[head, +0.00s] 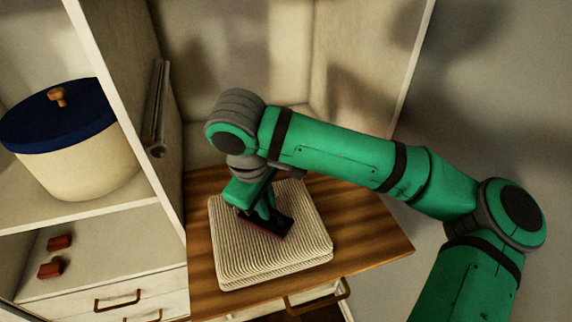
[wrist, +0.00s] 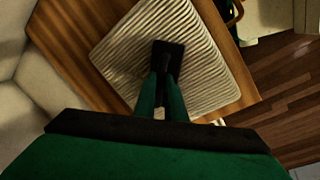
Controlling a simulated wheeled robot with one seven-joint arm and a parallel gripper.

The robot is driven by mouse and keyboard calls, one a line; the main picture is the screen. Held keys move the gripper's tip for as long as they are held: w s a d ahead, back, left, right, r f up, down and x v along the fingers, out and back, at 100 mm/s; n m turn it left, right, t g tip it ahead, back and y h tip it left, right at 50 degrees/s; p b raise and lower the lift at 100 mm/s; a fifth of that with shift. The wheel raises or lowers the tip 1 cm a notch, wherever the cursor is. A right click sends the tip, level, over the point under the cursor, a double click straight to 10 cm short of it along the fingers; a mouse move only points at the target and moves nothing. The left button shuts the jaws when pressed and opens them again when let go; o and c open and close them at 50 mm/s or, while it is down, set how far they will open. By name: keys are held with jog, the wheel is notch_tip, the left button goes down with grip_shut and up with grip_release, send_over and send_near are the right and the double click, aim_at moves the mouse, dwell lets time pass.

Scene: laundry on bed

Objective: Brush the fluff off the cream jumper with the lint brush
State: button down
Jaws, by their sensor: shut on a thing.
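The cream jumper (head: 285,258) lies folded and ribbed on a wooden surface. It also fills the middle of the wrist view (wrist: 205,70). My gripper (head: 260,208) is over the jumper, pointing down, and is shut on the lint brush (head: 277,224). The brush is dark with a reddish edge and lies low over the jumper's middle; I cannot tell whether it touches the cloth. In the wrist view, the brush's dark head (wrist: 168,54) shows beyond my green fingers (wrist: 162,88). No fluff can be made out, and part of the jumper is hidden by my gripper and the brush.
The wooden top (head: 370,250) has bare room around the jumper, mostly to the right. A white cabinet panel with a dark vertical handle (head: 158,110) stands close on the left. A cream pot with a blue lid (head: 62,125) and two small red blocks (head: 60,242) sit on shelves there.

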jog(key=shift+s+a, duration=0.15)
jog(key=shift+a, duration=0.65)
jog(key=r, duration=0.2)
jog(key=shift+s+a+r, duration=0.1)
jog(key=shift+a+r, duration=0.2)
jog(key=shift+r, duration=0.7)
jog(key=shift+s+r, duration=0.1)
jog(key=shift+r, duration=2.05)
jog(key=shift+f, duration=0.1)
